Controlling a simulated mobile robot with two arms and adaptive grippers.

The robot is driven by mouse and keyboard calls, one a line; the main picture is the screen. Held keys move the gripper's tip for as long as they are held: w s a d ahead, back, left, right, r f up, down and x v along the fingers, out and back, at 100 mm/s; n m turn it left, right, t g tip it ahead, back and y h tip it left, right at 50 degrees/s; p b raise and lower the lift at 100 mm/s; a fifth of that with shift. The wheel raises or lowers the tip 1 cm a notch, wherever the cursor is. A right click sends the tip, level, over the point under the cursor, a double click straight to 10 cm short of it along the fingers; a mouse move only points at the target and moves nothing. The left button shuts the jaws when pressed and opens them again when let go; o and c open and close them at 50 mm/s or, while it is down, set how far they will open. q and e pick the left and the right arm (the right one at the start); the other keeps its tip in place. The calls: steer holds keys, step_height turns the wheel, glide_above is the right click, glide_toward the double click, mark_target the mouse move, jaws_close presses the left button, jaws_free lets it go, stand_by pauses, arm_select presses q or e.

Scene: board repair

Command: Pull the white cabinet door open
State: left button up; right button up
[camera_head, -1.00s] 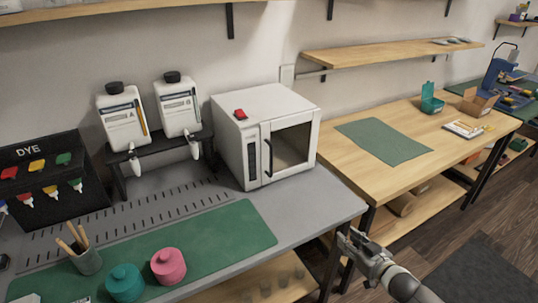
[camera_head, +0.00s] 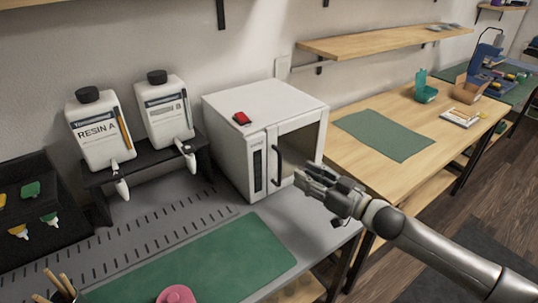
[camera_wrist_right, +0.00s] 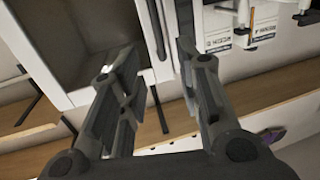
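The white cabinet (camera_head: 232,130) stands on the grey bench in the head view, with a red item on top. Its door (camera_head: 271,140) looks shut and has a dark window and a black vertical handle (camera_head: 277,166). My right gripper (camera_head: 302,180) is in front of the door, just right of the handle, and hides the lower window. In the right wrist view my right gripper (camera_wrist_right: 160,58) is open, its fingers spread. The handle (camera_wrist_right: 154,28) shows just beyond and between the fingertips; I cannot tell whether they touch it. My left gripper is not in view.
Two white bottles (camera_head: 98,133) (camera_head: 165,110) stand on a black rack left of the cabinet. A green mat (camera_head: 215,265) and pink jar (camera_head: 176,294) lie in front. A wooden table (camera_head: 345,160) is to the right. The grey bench top before the cabinet is mostly clear.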

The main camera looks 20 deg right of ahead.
mark_target(281, 161)
steer(key=p+x, duration=0.1)
steer(key=x, duration=0.8)
steer(key=shift+w+a+r, duration=0.1)
steer(key=shift+w+a, duration=0.1)
steer(key=shift+w, duration=0.15)
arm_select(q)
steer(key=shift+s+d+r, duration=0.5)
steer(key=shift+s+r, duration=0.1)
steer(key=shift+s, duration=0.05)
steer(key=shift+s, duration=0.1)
arm_select(e)
steer(key=shift+c, duration=0.4)
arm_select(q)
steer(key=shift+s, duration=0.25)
arm_select(e)
jaws_close()
